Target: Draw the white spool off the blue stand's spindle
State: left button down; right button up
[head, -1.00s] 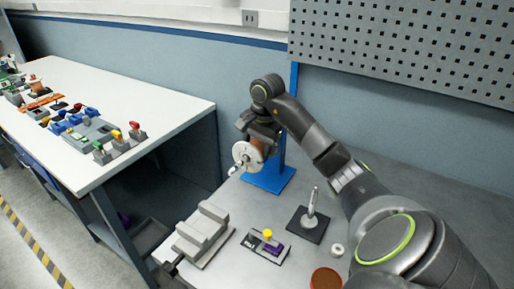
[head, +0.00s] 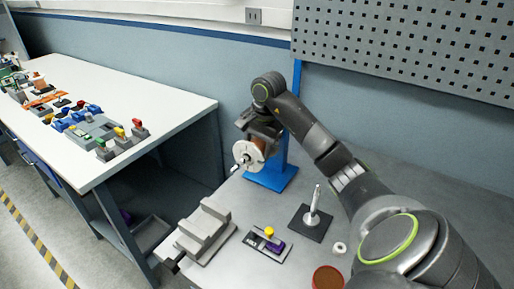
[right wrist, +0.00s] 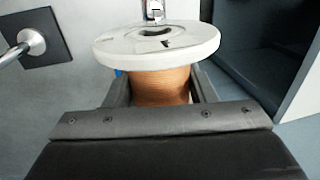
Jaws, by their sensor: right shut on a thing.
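The white spool (head: 243,155) has a white flange and a copper-coloured winding and hangs in front of the blue stand (head: 270,179). My right gripper (head: 262,141) is shut on it. In the right wrist view, the fingers lie on either side of the copper winding (right wrist: 158,86), behind the white flange (right wrist: 157,45). A metal spindle end (right wrist: 154,10) shows just beyond the flange's centre hole, and it also sticks out past the flange in the head view. The spool and arm hide much of the spindle, so I cannot tell how far on it sits. My left gripper is not in view.
A grey vise-like block (head: 206,232), a small yellow-and-purple part (head: 268,242), a dark plate with an upright metal pin (head: 312,218), a white ring (head: 339,248) and a reddish-brown round piece (head: 327,278) stand on the grey bench. A white table (head: 150,112) with several parts is at left.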

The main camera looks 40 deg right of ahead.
aim_at(242, 159)
jog(key=shift+r, duration=0.15)
jog(key=shift+s+a+r+p, duration=0.1)
jog(key=shift+s+a+p, duration=0.05)
jog(key=shift+a+p, duration=0.6)
jog(key=shift+s+a+p, duration=0.2)
jog(key=shift+a+p, duration=0.55)
jog(key=shift+p, duration=0.1)
jog(key=shift+s+a, duration=0.1)
jog(key=shift+a, duration=0.05)
jog(key=shift+s+a+p, duration=0.25)
jog(key=shift+a+p, duration=0.7)
jog(key=shift+p, duration=0.25)
jog(key=shift+s+a+p, duration=0.25)
jog(key=shift+a+p, duration=0.45)
jog(key=shift+a, duration=0.1)
